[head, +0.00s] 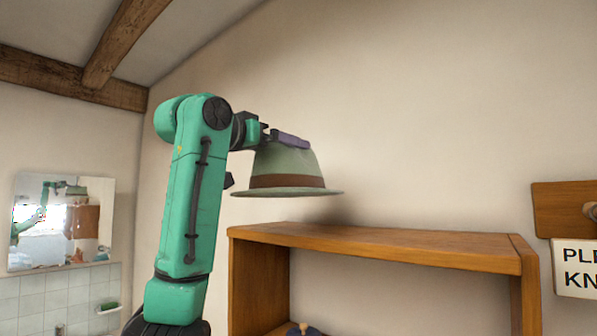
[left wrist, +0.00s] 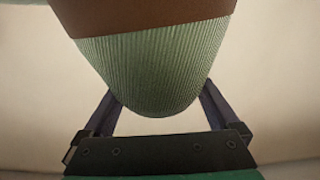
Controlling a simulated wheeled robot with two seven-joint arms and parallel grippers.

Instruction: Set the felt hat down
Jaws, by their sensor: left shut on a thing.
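The felt hat (head: 284,172) is sage green with a brown band and a flat brim. It is upright in the head view, above the left end of the wooden shelf unit's top (head: 380,238), with a gap under the brim. My left gripper (head: 290,140) is shut on the hat's crown from the left side. In the left wrist view the ribbed green crown of the hat (left wrist: 155,65) sits between the two fingers of the gripper (left wrist: 160,110), with the brown band at the top. My right gripper is in neither view.
The visible top of the shelf unit is bare. Inside it, a dark blue item (head: 305,329) shows at the lower edge. A wooden peg board (head: 560,208) and a lettered sign (head: 576,268) hang on the right. A mirror (head: 60,222) hangs on the left wall.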

